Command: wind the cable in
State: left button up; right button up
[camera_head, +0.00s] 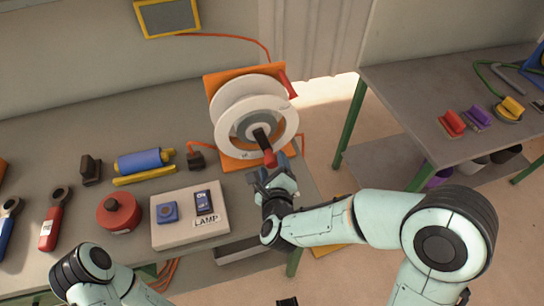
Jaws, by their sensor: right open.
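The white cable reel (228,103) stands in an orange frame (238,163) at the right end of the grey workbench. A dark crank sits on the reel's front, with a red knob (270,159) low at its end. My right gripper (275,173) is open at the knob; I cannot tell whether it touches it. An orange-red cable (205,147) runs from the reel's lower left to a dark plug (196,161) on the bench. My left arm shows at the bottom left. A dark part at the bottom edge may be my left gripper (287,301), mostly cut off.
A lamp switch box (190,217), a red round canister (118,212) and a blue roll (139,162) lie left of the reel. A yellow-framed wall panel (167,16) has another cable running towards the reel. A second table (400,88) stands at right, past a floor gap.

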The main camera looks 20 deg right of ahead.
pick_arm(q)
jog(key=shift+r, duration=0.15)
pick_arm(e)
jog(key=shift+x, duration=1.75)
